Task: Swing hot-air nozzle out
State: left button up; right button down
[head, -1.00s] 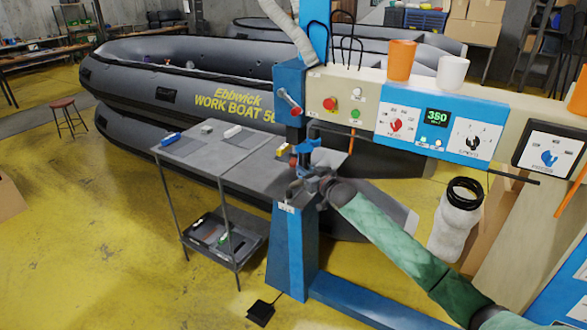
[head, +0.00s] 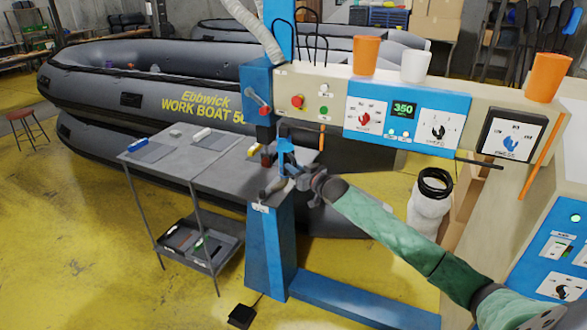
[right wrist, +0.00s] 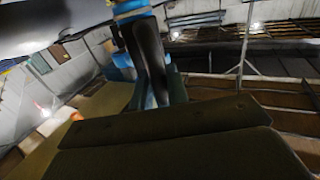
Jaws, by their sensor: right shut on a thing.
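The welding machine (head: 268,240) is a blue post with a beige and blue control head. Below the head, at the post's top, is a small blue bracket (head: 287,153) with dark parts, seemingly the hot-air nozzle assembly; its exact parts are too small to tell. My right gripper (head: 296,180) comes in from the lower right and is shut on a dark handle there. In the right wrist view the dark handle (right wrist: 150,55), with blue parts around it, rises from behind the broad finger edges. The fingers hide its lower end. My left gripper is not in view.
A grey table (head: 205,165) with small items stands left of the post. Grey inflatable boats (head: 120,75) lie behind. Orange and white cups (head: 415,66) stand on the control head. A foot pedal (head: 242,316) lies on the yellow floor, which is clear at lower left.

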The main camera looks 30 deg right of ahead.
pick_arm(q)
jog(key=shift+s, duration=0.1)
pick_arm(e)
jog(key=shift+d+r, duration=0.15)
jog(key=c, duration=1.4)
grip_release()
jog(key=shift+d, duration=0.1)
jog(key=shift+c, duration=0.2)
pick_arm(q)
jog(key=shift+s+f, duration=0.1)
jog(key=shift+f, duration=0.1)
pick_arm(e)
jog(key=shift+s, duration=0.15)
